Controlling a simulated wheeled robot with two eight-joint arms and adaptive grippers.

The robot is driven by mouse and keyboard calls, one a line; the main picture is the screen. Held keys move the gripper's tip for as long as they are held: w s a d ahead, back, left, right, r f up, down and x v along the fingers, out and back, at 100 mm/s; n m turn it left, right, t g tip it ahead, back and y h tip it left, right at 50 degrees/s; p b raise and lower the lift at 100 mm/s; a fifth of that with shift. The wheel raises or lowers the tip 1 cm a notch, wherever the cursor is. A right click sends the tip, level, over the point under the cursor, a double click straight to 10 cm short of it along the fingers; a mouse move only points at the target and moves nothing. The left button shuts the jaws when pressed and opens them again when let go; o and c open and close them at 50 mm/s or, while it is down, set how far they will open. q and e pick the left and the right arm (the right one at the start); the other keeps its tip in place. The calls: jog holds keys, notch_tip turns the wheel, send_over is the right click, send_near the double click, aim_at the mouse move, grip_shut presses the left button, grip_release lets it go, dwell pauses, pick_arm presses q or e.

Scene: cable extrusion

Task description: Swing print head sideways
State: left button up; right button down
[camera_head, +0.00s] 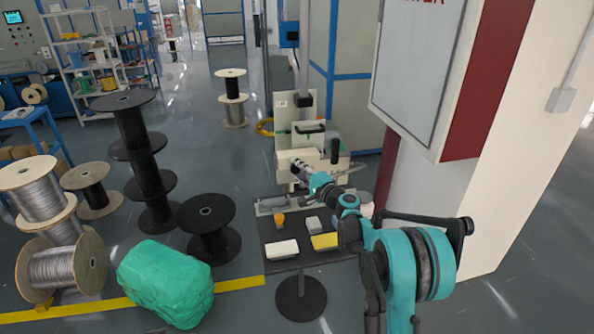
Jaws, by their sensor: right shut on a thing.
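The print head (300,167) is a small part with a dark cylindrical end. It sits at the front of the pale machine (303,141) in the middle of the view. My right gripper (317,179) reaches up to it from the lower right and is shut on it. The fingertips are small here and partly hide where they grip. A black handle (335,151) stands upright just right of the head. My left gripper is not in view.
A dark small table (290,255) with a yellow pad (325,241) and small boxes stands in front of the machine. Cable spools (208,225) and a green wrapped bundle (165,284) fill the left. A white wall cabinet (420,65) is close on the right.

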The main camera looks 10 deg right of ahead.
jog(key=c, duration=1.2)
grip_release()
jog(key=shift+o, duration=0.2)
jog(key=v, duration=1.2)
